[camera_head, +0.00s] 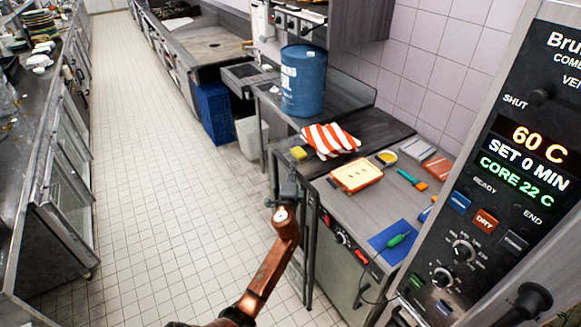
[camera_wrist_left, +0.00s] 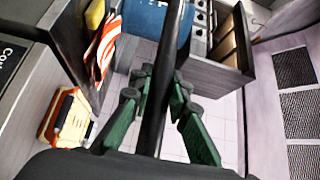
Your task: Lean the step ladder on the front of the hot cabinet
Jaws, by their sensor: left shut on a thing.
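My left gripper (camera_head: 287,190) is at the front edge of the counter run, its arm coming up from the bottom. In the left wrist view, its green fingers (camera_wrist_left: 161,88) are shut around a long dark bar (camera_wrist_left: 170,55), which looks like a rail of the step ladder. The rest of the ladder is hard to make out; thin dark uprights (camera_head: 308,245) stand by the counter front. I cannot tell whether it touches anything. The steel cabinet with knobs and a red display, apparently the hot cabinet (camera_head: 336,272), is just right of the gripper. My right gripper is not in view.
A combi oven panel (camera_head: 520,170) fills the right side. A blue crate (camera_head: 213,112) stands farther back. The tiled floor (camera_head: 160,200) at left is clear.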

